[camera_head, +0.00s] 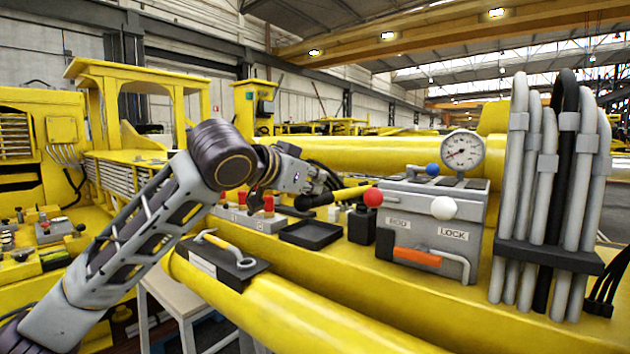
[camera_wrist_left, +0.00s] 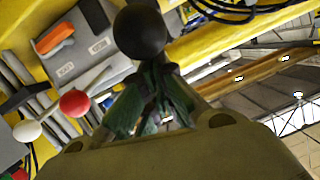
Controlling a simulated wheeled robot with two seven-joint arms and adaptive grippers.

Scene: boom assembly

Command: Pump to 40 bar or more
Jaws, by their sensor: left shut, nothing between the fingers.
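The pressure gauge (camera_head: 463,150) stands on top of the grey pump box (camera_head: 470,203). Its needle points to the lower left of the dial; I cannot read the value. My left gripper (camera_head: 335,183) is above and behind this lever. In the left wrist view, the fingers of my left gripper (camera_wrist_left: 150,105) are shut and hold nothing. A black ball knob (camera_wrist_left: 140,31) shows just beyond the fingertips; I cannot tell whether they touch. My right gripper is not in view.
The box carries a red ball (camera_head: 373,197), blue ball (camera_head: 432,169), white ball (camera_head: 444,207) and orange handle (camera_head: 417,257). Thick grey hoses (camera_head: 525,190) rise at right. A black tray (camera_head: 311,235) and red buttons (camera_head: 268,203) lie left of the box.

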